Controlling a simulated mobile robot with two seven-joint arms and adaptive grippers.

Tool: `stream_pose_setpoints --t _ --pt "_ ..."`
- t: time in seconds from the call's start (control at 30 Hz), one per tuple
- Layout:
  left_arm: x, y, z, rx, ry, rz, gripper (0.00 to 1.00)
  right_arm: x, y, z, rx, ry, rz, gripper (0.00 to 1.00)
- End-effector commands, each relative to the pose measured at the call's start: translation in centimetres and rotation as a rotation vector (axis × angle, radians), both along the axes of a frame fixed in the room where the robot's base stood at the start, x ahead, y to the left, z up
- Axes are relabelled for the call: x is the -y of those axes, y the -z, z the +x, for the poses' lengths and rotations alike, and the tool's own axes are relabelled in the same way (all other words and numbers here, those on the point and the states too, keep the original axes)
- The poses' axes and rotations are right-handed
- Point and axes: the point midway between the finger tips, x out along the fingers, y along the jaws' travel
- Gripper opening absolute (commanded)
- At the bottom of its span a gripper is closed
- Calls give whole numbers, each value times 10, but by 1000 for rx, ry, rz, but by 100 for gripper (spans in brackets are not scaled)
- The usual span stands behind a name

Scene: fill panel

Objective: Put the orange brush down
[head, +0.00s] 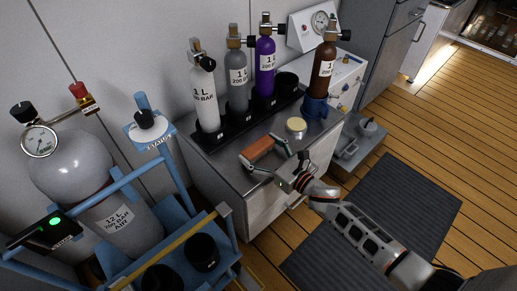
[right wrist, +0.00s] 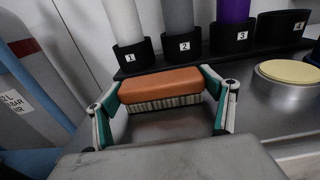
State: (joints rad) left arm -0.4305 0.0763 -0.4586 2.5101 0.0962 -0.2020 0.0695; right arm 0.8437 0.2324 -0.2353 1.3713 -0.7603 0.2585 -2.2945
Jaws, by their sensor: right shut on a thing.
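The orange brush (head: 258,148) is at the front of the grey metal counter top (head: 228,172), bristles down. In the right wrist view the brush (right wrist: 160,87) spans the space between the teal fingers. My right gripper (head: 267,156) comes in from the lower right and is shut on the brush's two ends; the wrist view also shows this gripper (right wrist: 160,100). The bristles are at or just above the counter; I cannot tell whether they touch it. My left gripper is not in view.
A black rack (head: 242,122) holds white, grey and purple bottles behind the brush, with an empty black holder (head: 286,82). A yellow-topped round tin (head: 296,127) and a brown bottle (head: 322,70) in a blue holder (head: 315,106) stand to the right. A blue-framed trolley (head: 130,178) is left.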

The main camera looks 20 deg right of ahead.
Motion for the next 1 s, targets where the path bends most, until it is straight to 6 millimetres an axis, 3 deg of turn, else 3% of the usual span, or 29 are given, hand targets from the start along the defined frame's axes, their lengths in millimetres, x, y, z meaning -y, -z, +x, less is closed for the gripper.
stream_pose_setpoints --t 0.3,0.33,0.4,0.73,0.87,1.0 --pt "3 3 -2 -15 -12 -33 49 0 5 0 -1 0 1 38" --pt "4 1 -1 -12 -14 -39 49 0 4 0 -1 0 1 88" --pt "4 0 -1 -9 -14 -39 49 0 2 1 1 0 0 99" --pt "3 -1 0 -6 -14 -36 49 0 1 1 2 0 0 99" --pt "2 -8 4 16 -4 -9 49 0 -8 2 8 0 -1 99" --pt "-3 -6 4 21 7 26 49 8 -5 -19 3 1 -1 99"
